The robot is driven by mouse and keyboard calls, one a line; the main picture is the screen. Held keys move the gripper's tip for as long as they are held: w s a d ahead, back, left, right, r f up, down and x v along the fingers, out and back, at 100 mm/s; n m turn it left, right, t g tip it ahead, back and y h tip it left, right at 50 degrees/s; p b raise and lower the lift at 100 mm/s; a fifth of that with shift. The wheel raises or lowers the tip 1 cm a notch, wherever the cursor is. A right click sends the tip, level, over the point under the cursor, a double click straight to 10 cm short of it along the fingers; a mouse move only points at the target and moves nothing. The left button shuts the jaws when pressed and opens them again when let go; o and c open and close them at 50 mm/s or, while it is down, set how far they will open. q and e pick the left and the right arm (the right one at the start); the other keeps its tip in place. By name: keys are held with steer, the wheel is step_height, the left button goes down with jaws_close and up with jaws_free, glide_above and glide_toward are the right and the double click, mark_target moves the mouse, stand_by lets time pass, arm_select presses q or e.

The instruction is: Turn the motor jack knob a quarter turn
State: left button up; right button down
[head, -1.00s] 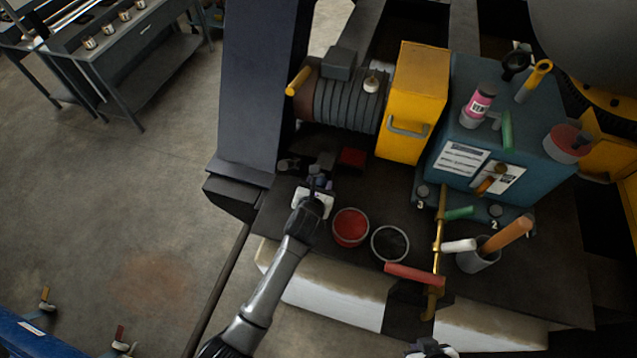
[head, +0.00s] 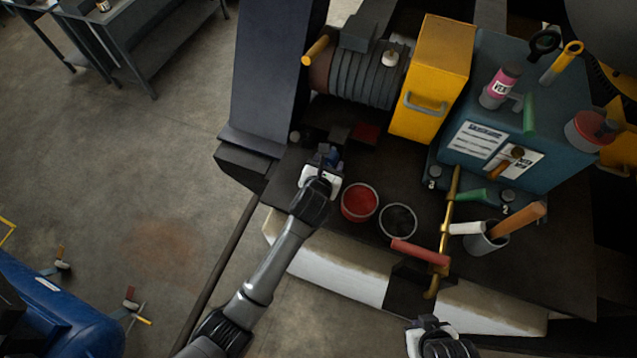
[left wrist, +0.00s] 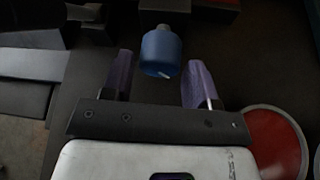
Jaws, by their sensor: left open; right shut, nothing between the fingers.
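The motor jack knob (left wrist: 162,50) is a small blue cylinder on a grey stem, with a short white mark on its near face. In the left wrist view it appears between the two purple fingers of my left gripper (left wrist: 158,68), with a gap on each side. I cannot tell how deep the fingers reach around it. In the head view my left gripper (head: 327,160) is over the dark bench by the motor, largely hiding the knob. My right gripper (head: 440,338) is at the bottom edge, partly cut off, away from the knob.
A ribbed motor (head: 355,78) and yellow box (head: 432,80) stand behind. A red-filled tin (head: 360,203) and a dark tin (head: 398,222) sit right of my left gripper. A brass lever (head: 446,225) and a grey cup (head: 484,240) stand further right.

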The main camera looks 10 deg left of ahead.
arm_select(q)
steer(key=b+v, duration=0.1)
steer(key=v, duration=1)
steer(key=shift+b, duration=0.35)
